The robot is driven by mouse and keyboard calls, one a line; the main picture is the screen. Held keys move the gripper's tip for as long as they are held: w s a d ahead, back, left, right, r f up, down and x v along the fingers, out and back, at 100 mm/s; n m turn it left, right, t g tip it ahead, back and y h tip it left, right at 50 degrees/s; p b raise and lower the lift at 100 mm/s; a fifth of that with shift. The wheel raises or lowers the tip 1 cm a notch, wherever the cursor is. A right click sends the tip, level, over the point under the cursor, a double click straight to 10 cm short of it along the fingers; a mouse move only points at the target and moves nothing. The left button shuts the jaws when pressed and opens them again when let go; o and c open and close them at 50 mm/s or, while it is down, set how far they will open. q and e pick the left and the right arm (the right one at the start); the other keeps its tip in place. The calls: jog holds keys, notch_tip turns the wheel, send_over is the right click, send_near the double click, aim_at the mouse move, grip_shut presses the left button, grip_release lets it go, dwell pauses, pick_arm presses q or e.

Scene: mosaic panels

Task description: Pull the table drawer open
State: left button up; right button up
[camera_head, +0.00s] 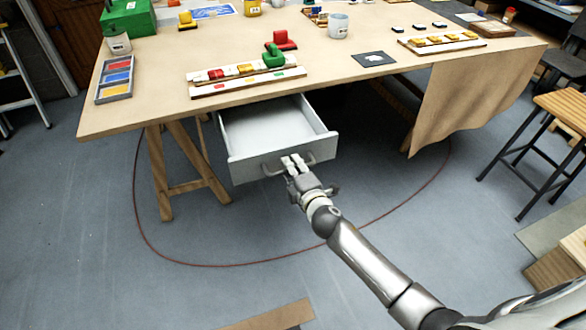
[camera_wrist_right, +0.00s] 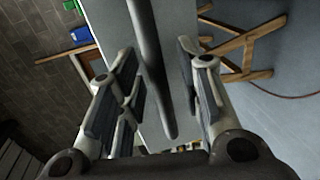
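The pale grey table drawer (camera_head: 250,168) is pulled out from under the front of the wooden table (camera_head: 150,105), and its empty inside shows. Its bar handle (camera_head: 313,159) is on the front panel, partly covered by my right gripper. My right gripper (camera_head: 291,163) is at the middle of the drawer front. In the right wrist view the dark handle bar (camera_wrist_right: 152,75) runs between the two fingers of the right gripper (camera_wrist_right: 165,90). The fingers stand apart, with a visible gap between bar and right finger. My left gripper is not in view.
Blocks and trays, such as a sectioned tray (camera_head: 115,95), lie on the tabletop. A brown cloth (camera_head: 465,95) hangs at the right front. A wooden stool (camera_head: 565,105) stands at the right. The floor before the drawer is mostly clear, with a reddish cable (camera_head: 230,265) lying across it.

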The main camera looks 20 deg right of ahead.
jog(key=v, duration=1.2)
dwell(0.4)
jog(key=s+d+f+m+g, duration=0.15)
jog(key=s+f, duration=0.25)
jog(key=f, duration=0.6)
jog(key=s+d+f+m+g, duration=0.1)
jog(key=s+f+m+g, duration=0.25)
jog(key=f, duration=0.65)
jog(key=s+d+f+m+g, duration=0.15)
jog(key=s+f, duration=0.35)
jog(key=f, duration=0.5)
jog(key=s+f+m+g, duration=0.2)
jog(key=s+f, duration=0.4)
jog(key=s, duration=0.4)
jog(key=s+f+m+g, duration=0.3)
jog(key=s+f, duration=0.3)
jog(key=s, duration=0.5)
jog(key=s+a+f+m+g, duration=0.1)
jog(key=s+f+m+g, duration=0.2)
jog(key=s+f, duration=0.3)
jog(key=s+m, duration=0.1)
jog(key=s, duration=0.3)
jog(key=shift+s+h, duration=0.3)
jog(key=shift+s, duration=0.05)
